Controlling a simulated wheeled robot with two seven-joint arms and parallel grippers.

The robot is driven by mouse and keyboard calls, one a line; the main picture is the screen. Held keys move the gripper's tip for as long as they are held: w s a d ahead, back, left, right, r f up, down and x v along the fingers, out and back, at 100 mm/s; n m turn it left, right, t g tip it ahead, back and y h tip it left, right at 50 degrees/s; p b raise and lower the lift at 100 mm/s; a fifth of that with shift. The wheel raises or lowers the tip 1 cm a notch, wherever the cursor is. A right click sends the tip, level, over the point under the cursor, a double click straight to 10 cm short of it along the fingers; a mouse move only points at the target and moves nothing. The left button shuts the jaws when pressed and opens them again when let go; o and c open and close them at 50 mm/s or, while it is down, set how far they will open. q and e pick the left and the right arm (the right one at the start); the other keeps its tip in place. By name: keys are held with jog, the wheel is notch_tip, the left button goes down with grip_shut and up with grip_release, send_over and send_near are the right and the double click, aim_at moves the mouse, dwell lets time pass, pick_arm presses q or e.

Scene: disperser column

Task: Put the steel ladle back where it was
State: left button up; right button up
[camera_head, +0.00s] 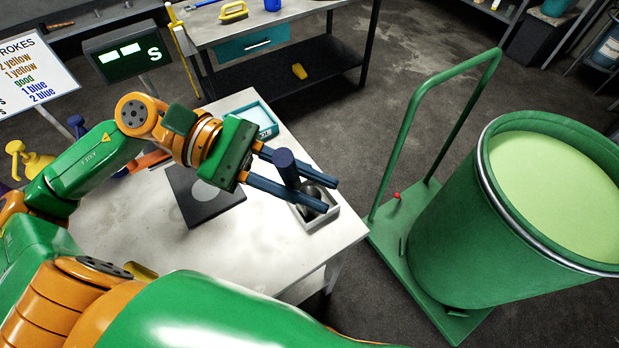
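My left gripper (294,183) reaches over the near right corner of the pale table, fingers spread apart. A dark blue upright cylinder (284,162), which looks like the ladle's handle, stands between the fingers and rises above them. Whether the fingers press on it or only surround it I cannot tell. Below and just right of it, a dark rounded piece (314,192), perhaps the ladle's bowl, shows in a small pale tray (318,222). The fingers partly hide the tray and the join between these parts. My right gripper is not in view.
The pale table (270,255) carries a dark scale plate (185,195) and a light blue tray (262,118). A green drum (455,230) of pale green liquid stands on a green trolley (384,235) at right. A display (128,52) stands behind. The table's front is clear.

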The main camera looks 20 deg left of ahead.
pick_arm(q)
jog(key=o, duration=0.5)
jog(key=shift+s, duration=0.1)
